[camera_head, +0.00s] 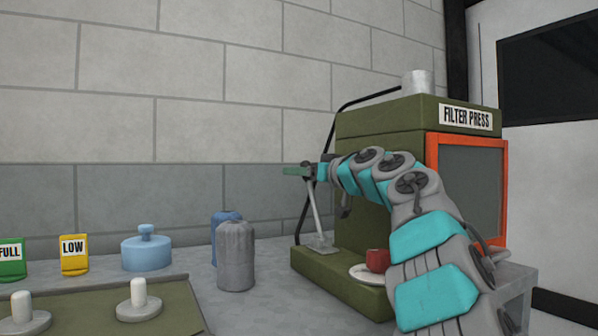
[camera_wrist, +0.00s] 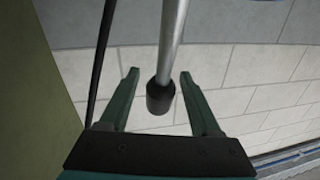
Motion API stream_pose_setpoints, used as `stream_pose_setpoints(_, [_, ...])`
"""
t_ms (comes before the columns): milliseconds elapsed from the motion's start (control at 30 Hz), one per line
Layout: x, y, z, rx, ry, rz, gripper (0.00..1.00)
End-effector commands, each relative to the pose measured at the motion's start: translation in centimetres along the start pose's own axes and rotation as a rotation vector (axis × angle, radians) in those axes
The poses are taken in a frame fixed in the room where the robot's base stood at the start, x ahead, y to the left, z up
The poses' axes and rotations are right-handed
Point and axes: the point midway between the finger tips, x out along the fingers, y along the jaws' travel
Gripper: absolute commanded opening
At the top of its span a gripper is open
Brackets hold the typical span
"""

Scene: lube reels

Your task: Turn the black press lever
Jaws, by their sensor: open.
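The press lever is a silver rod (camera_head: 316,212) with a black knob at its end. It rises, slightly tilted, from a small plate on the green base of the filter press (camera_head: 380,122). The black knob (camera_wrist: 160,97) shows in the wrist view between my two green fingers, with a gap on each side. My gripper (camera_wrist: 158,74) is open around the knob and lever end, not clamped on it. In the head view my gripper (camera_head: 296,171) is at the lever's top, and my wrist partly hides the knob there.
A red cup (camera_head: 377,260) sits on a white saucer on the press base. Blue (camera_head: 226,222) and grey (camera_head: 236,257) canisters stand left of the press. A black hose (camera_head: 333,122) runs beside the press. A light blue lidded pot (camera_head: 146,252) stands further left.

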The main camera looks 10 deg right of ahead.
Motion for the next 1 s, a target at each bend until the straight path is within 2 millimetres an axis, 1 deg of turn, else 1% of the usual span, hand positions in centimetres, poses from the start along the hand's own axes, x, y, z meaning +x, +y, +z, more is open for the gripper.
stream_pose_setpoints(200, [0.97, 0.14, 0.03, 0.003, 0.0, -0.001, 0.64])
stream_pose_setpoints(533, [1.13, 0.05, 0.0, 0.003, 0.002, -0.001, 0.64])
stream_pose_setpoints(567, [1.14, 0.05, 0.0, 0.003, 0.002, -0.001, 0.62])
stream_pose_setpoints(1000, [1.13, 0.03, -0.01, 0.002, 0.002, -0.001, 0.12])
